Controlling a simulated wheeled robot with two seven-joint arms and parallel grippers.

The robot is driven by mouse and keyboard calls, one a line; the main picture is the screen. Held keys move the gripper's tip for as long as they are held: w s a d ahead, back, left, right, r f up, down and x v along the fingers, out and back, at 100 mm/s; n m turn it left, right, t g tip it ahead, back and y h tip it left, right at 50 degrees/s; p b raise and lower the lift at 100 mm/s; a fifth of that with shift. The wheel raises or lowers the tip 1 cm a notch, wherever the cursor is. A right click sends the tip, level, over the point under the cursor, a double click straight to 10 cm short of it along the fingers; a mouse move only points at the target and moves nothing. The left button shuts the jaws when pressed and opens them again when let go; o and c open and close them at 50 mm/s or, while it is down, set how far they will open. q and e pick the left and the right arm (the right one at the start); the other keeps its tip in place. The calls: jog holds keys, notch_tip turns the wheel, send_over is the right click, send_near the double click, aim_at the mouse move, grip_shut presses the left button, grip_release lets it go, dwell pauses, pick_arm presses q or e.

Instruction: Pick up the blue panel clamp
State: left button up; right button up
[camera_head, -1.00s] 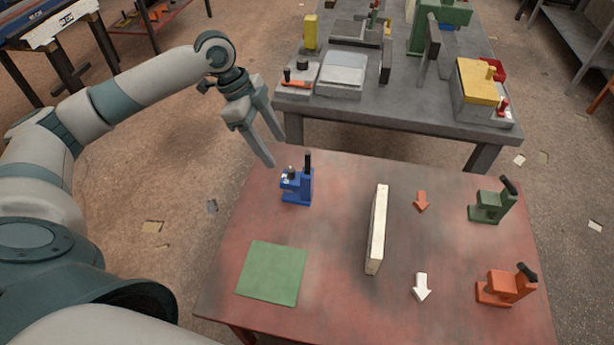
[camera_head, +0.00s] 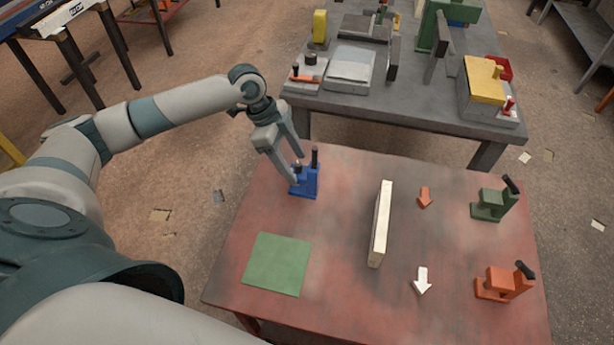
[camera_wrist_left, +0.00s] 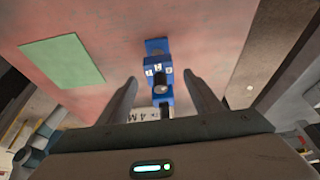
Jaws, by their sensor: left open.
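The blue panel clamp (camera_head: 306,181) stands upright near the far left corner of the red table, its black handle pointing up. My left gripper (camera_head: 297,170) is open at the clamp, its fingers pointing down and partly covering the clamp in the head view. In the left wrist view the clamp (camera_wrist_left: 159,76) shows between the two spread fingers (camera_wrist_left: 164,88), with a visible gap on each side. I cannot tell whether a finger touches it. My right gripper is not in view.
On the red table (camera_head: 335,300) are a green square (camera_head: 277,264), an upright pale panel (camera_head: 380,225), an orange arrow (camera_head: 425,197), a white arrow (camera_head: 422,281), a green clamp (camera_head: 490,204) and an orange clamp (camera_head: 500,283). A grey bench (camera_head: 400,111) stands behind.

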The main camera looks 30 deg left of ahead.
aim_at(300, 171)
pick_arm(q)
jog(key=shift+p+x, duration=0.4)
jog(key=shift+x, duration=1.65)
jog(key=shift+d+f+p, duration=0.2)
jog(key=shift+p, duration=0.15)
jog(key=p+x, duration=0.2)
jog(key=x, duration=0.2)
jog(key=shift+r, duration=0.1)
jog(key=shift+w+d+f, duration=0.1)
jog(key=shift+d+f, duration=0.05)
jog(key=shift+f, duration=0.2)
jog(key=shift+c, duration=0.3)
jog(key=c, duration=1.4)
jog(key=shift+o, duration=0.2)
jog(key=shift+r, duration=0.15)
